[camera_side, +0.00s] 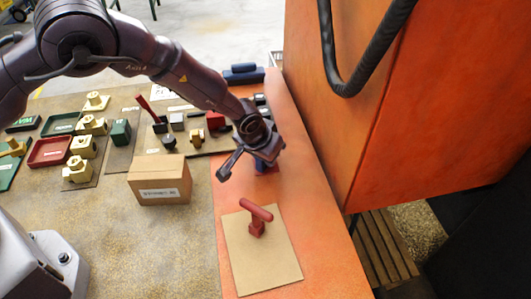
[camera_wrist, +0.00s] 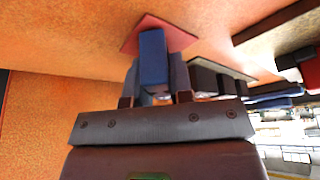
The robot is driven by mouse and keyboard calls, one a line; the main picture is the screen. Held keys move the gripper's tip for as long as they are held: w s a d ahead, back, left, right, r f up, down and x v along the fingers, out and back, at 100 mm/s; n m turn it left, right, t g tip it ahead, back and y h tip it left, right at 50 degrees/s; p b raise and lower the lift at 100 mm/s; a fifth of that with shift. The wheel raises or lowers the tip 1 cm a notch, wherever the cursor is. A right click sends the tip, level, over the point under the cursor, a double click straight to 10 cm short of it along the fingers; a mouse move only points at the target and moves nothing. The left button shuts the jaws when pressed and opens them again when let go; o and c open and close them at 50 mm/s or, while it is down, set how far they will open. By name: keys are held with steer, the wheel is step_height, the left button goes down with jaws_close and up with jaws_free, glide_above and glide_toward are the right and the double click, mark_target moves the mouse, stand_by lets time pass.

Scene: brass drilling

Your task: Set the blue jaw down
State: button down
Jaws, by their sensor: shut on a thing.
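My gripper (camera_wrist: 155,88) is shut on the blue jaw (camera_wrist: 152,55), which sits between the two fingers in the wrist view. In the side view my gripper (camera_side: 258,157) is over the orange surface, and a little of the blue jaw (camera_side: 262,164) shows below it. A red pad (camera_side: 267,171) lies right under the jaw; it also shows behind the jaw in the wrist view (camera_wrist: 181,37). I cannot tell whether the jaw touches the pad.
A red T-shaped handle piece (camera_side: 256,217) stands on a tan board (camera_side: 278,263) in front. A cardboard box (camera_side: 160,180) is at left. Dark blocks (camera_side: 243,75) lie behind. A large orange machine housing (camera_side: 400,90) rises at right.

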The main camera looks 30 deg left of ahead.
steer(key=c, duration=1)
jaws_free()
steer(key=shift+f, duration=0.15)
steer(key=shift+s+r, duration=0.1)
steer(key=shift+r, duration=0.45)
steer(key=v, duration=1.1)
steer(key=shift+r, duration=0.15)
